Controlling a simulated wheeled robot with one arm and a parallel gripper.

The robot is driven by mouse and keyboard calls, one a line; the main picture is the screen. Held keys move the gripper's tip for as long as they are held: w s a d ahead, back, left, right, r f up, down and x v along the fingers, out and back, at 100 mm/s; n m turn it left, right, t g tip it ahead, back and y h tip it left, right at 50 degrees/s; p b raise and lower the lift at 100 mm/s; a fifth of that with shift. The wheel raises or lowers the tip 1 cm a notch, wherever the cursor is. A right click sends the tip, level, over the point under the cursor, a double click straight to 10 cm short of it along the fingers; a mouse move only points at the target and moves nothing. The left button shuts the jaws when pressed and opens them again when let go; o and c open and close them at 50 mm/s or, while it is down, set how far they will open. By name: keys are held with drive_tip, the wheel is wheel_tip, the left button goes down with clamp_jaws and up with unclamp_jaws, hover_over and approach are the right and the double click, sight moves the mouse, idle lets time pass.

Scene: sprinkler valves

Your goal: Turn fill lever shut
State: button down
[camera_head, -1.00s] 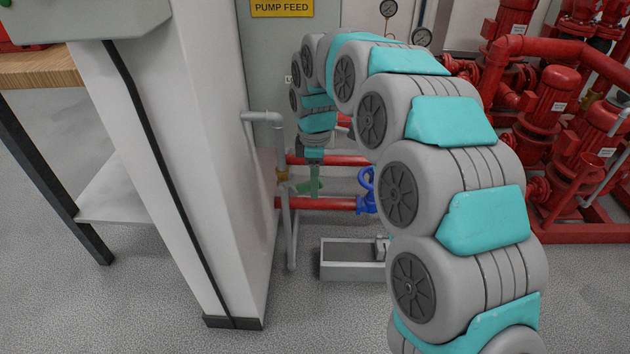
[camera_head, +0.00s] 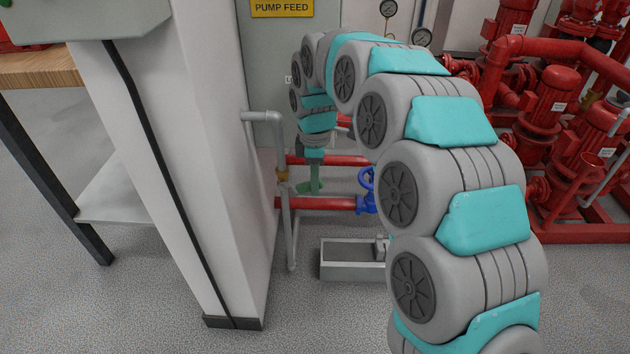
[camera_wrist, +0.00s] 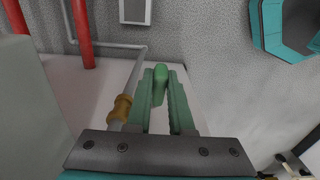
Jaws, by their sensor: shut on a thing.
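My gripper (camera_wrist: 160,100) shows in the wrist view with two long green fingers pointing away from the camera. Between their tips is the rounded green end of the fill lever (camera_wrist: 160,73), and the fingers are shut on it. A brass valve body (camera_wrist: 121,108) sits on the grey pipe just left of the fingers. In the head view, my gripper (camera_head: 315,178) hangs down beside the pipe, right of the brass valve (camera_head: 283,174). There the lever is small and hard to tell from the green fingers.
A white column (camera_head: 215,150) stands close on the left. Red pipes (camera_head: 325,204) run behind the gripper, with a blue valve (camera_head: 367,190) to the right. A grey trough (camera_head: 350,262) lies on the floor below. Red pumps (camera_head: 555,95) fill the right background.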

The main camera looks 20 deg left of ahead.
idle(0.7)
drive_tip(key=shift+d+f+y, duration=0.35)
drive_tip(key=shift+f+y, duration=0.3)
drive_tip(key=shift+y, duration=0.05)
drive_tip(key=shift+w+d+f+g+y+b, duration=0.15)
drive_tip(key=shift+f+g+y+b, duration=0.45)
drive_tip(key=shift+f+y+b, duration=0.7)
drive_tip(key=shift+r+p, duration=0.1)
drive_tip(key=shift+p, duration=0.2)
drive_tip(key=c, duration=0.8)
unclamp_jaws()
drive_tip(key=v, duration=0.7)
drive_tip(key=shift+d+r, duration=0.35)
